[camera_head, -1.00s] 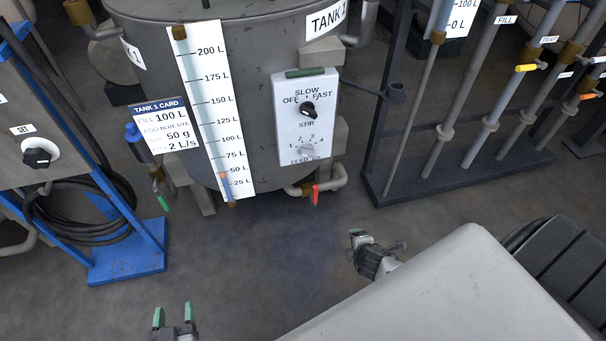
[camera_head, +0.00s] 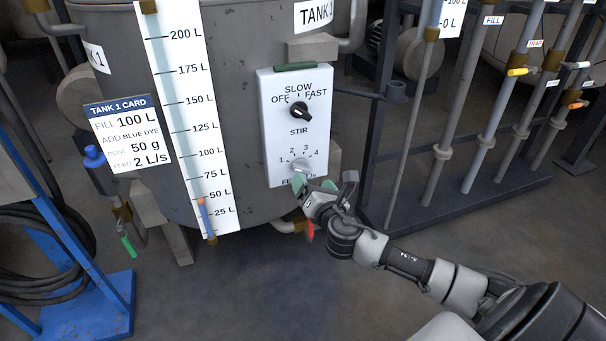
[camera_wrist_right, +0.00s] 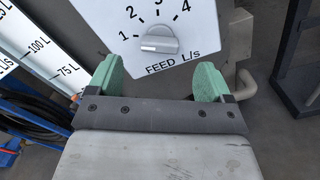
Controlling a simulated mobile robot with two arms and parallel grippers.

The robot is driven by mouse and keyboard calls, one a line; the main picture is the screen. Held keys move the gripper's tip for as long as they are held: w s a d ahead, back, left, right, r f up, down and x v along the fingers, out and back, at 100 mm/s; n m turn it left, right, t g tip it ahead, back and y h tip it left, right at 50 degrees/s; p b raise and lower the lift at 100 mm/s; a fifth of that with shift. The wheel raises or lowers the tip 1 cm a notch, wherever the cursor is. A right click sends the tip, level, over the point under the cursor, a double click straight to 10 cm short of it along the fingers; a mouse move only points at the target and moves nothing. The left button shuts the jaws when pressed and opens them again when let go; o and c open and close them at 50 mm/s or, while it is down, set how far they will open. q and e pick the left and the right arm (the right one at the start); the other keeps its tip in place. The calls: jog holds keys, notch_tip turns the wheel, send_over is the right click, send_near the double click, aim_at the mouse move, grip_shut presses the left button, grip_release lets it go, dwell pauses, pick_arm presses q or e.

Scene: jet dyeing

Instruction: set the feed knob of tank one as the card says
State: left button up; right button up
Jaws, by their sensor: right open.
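The tank 1 card (camera_head: 127,135) hangs left of the scale and reads fill 100 L, add blue dye, dose 50 g, feed 2 L/s. The feed knob (camera_head: 300,166) is pale grey, low on the white control panel (camera_head: 272,130), below the black stir knob (camera_head: 299,109). In the right wrist view the feed knob (camera_wrist_right: 158,42) has a bar lying nearly level under the numbers 1 to 4; which number it marks is unclear. My right gripper (camera_head: 337,186) is just below the panel, open and empty. Its green fingers (camera_wrist_right: 157,76) stand apart below the knob. My left gripper is out of view.
Tank 1 (camera_head: 240,60) carries a tall litre scale (camera_head: 182,110). A red-handled valve (camera_head: 310,229) sits under the panel, close to my right gripper. A dark pipe rack (camera_head: 440,208) stands to the right. A blue stand (camera_head: 90,312) is at lower left. The floor in front is clear.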

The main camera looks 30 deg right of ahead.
aim_at(304, 170)
jog(key=b+x, duration=0.1)
jog(key=x, duration=0.6)
jog(key=shift+f+b, duration=0.1)
jog(key=shift+b, duration=0.3)
jog(key=c, duration=0.9)
